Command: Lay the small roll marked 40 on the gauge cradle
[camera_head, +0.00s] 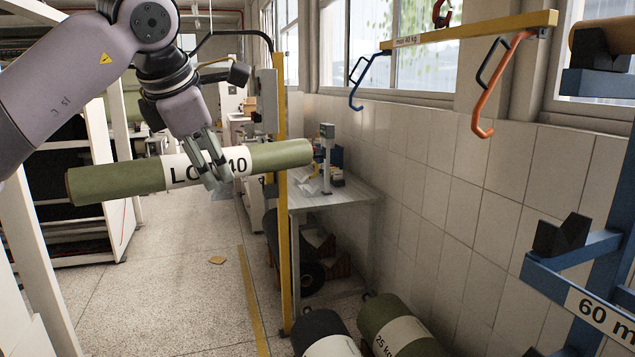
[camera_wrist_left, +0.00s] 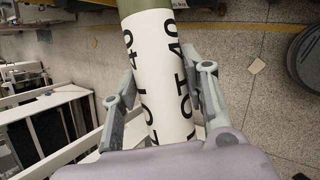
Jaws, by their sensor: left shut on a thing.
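The green roll with a white band marked LOT 40 (camera_head: 180,172) is held in the air, nearly level, by my left gripper (camera_head: 214,172). The gripper is shut around the white band from above. In the left wrist view the roll (camera_wrist_left: 165,75) runs between the two fingers of the gripper (camera_wrist_left: 165,88). I cannot tell for sure which thing is the gauge cradle. A blue rack with dark notched blocks (camera_head: 562,236) stands at the right, marked 60. A grey bench (camera_head: 335,196) with a small upright device (camera_head: 327,152) stands behind the roll. My right gripper is not in view.
A yellow beam with hooks (camera_head: 470,32) hangs at the upper right. Large rolls (camera_head: 393,325) lie on the floor at the bottom. White shelving (camera_head: 120,190) stands left. The floor between is mostly clear.

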